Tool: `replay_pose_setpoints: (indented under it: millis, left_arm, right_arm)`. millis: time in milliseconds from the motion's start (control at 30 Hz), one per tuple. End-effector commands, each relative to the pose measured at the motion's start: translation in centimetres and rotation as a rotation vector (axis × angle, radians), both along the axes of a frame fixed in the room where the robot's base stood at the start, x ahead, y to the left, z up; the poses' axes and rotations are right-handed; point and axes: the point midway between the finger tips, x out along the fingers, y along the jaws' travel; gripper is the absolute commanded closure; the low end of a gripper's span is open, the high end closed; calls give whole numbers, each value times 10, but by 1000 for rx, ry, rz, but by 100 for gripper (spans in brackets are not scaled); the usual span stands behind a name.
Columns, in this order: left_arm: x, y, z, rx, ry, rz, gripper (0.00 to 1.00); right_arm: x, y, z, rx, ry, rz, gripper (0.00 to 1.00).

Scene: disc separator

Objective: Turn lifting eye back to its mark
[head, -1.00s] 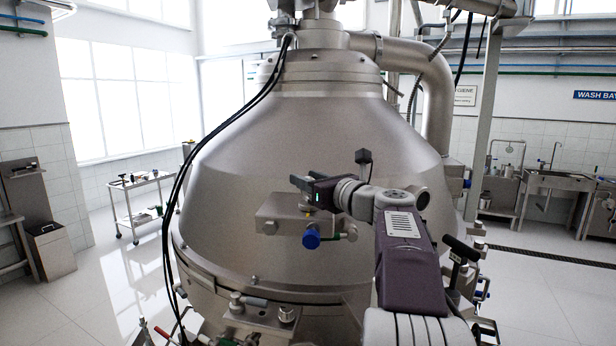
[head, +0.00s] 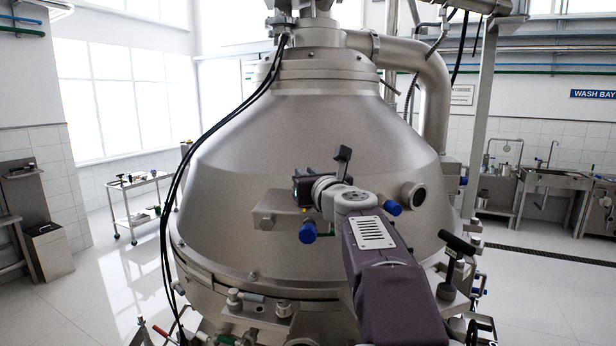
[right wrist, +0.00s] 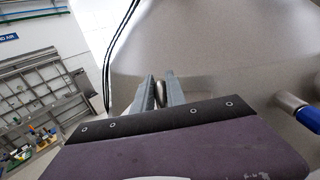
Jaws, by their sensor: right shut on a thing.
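My right gripper (head: 302,188) is at the front of the big steel separator hood (head: 250,140), beside the small steel block (head: 270,208) fixed to it. In the right wrist view its two grey fingers (right wrist: 160,80) are closed on a small rounded metal piece (right wrist: 160,94), which looks like the lifting eye. Only an edge of this piece shows between the fingers. In the head view the eye is hidden by my wrist and gripper. I cannot make out its mark in either view. My left gripper is not in view.
A blue-capped fitting (head: 308,232) hangs just below the gripper. Another blue-ended fitting (head: 392,208) and a round port (head: 413,195) stick out right of my wrist. A black handle (head: 457,243) stands at the lower right. Black cables (head: 185,150) run down the hood's left side.

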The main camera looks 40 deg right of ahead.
Motion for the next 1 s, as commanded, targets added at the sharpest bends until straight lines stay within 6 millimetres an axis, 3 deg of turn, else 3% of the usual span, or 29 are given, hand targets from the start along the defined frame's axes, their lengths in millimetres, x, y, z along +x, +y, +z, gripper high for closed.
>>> replay_pose_setpoints:
  millis: [500, 1000]
  left_arm:
    - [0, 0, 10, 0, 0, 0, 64]
    - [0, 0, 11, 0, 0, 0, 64]
  right_arm:
    - [2, 1, -2, 4, 4, -332, 100]
    - [1, -1, -2, 4, 3, -414, 100]
